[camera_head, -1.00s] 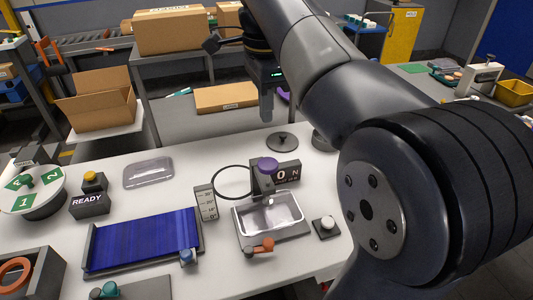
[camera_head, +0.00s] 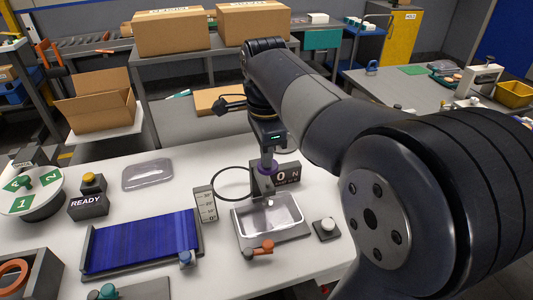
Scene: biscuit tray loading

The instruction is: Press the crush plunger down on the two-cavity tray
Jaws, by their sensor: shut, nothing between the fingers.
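The crush plunger stands on a dark post at the table's middle. Its purple knob (camera_head: 268,169) is largely hidden behind or under my gripper (camera_head: 267,156). My gripper is shut and empty, pointing down at the knob. I cannot tell whether it touches the knob. The clear tray (camera_head: 245,231) sits in a grey fixture under the plunger. The plunger's lower end is near the tray's back half, and contact with the tray is not clear.
A display (camera_head: 287,174) reading "0 N" stands behind the plunger. A scale block (camera_head: 205,204) and blue belt (camera_head: 140,242) lie left. An orange-handled clamp (camera_head: 260,248) is in front, a white button (camera_head: 327,228) right. Another clear tray (camera_head: 148,174) lies back left.

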